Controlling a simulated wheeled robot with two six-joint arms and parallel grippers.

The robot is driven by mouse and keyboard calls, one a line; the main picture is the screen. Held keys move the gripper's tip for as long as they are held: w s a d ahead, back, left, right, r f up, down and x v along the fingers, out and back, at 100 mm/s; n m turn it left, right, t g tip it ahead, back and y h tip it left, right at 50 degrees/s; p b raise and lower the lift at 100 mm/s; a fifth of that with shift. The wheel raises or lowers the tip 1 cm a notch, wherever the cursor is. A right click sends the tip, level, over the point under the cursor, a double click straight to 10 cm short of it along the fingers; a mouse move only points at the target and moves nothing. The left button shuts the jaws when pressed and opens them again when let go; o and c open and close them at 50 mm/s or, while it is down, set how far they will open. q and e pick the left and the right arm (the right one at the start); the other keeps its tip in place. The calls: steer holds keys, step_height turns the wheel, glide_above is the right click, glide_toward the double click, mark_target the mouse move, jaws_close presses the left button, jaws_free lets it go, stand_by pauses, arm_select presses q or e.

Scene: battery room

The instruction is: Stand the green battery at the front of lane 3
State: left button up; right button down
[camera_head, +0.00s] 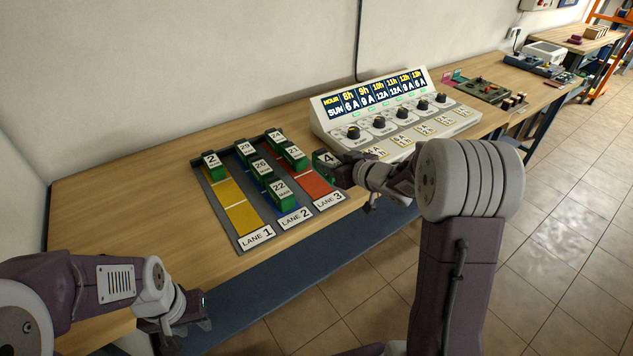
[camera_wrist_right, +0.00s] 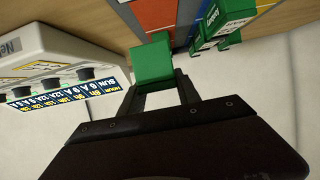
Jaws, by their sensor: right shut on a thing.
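My right gripper (camera_head: 345,168) is shut on a green battery (camera_head: 325,161) with a white label reading 4. It holds the battery beside the right edge of lane 3; whether the battery touches anything below is unclear. In the right wrist view the held battery (camera_wrist_right: 153,60) sits between the jaws. Lane 3 (camera_head: 313,184) is a red strip with its white label at the front end. Two green batteries, marked 24 (camera_head: 275,137) and 21 (camera_head: 293,156), stand toward its back; the red front part is bare. My left gripper (camera_head: 186,309) is at the lower left, away from the lanes; its jaws are unclear.
Lane 1 (camera_head: 240,212) is yellow with one green battery (camera_head: 213,165) at its back. Lane 2 holds several green batteries, the front one (camera_head: 280,193) marked 22. A grey control panel (camera_head: 320,115) with knobs stands right of the rack. Bare wood lies left of the rack.

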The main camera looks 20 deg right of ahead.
mark_target(313, 162)
steer(key=w+a+f, duration=0.2)
steer(key=w+a, duration=0.1)
steer(key=w, duration=0.1)
steer(key=shift+a+f+b, duration=0.1)
steer(key=shift+f+b, duration=0.3)
step_height(313, 162, down, 4)
steer(key=shift+r+b, duration=0.1)
steer(key=shift+b, duration=0.75)
steer(key=shift+f, duration=0.2)
steer(key=shift+r, duration=0.1)
steer(key=c, duration=1.3)
jaws_free()
steer(key=shift+f, duration=0.25)
steer(key=o, duration=0.4)
steer(key=shift+o, duration=0.2)
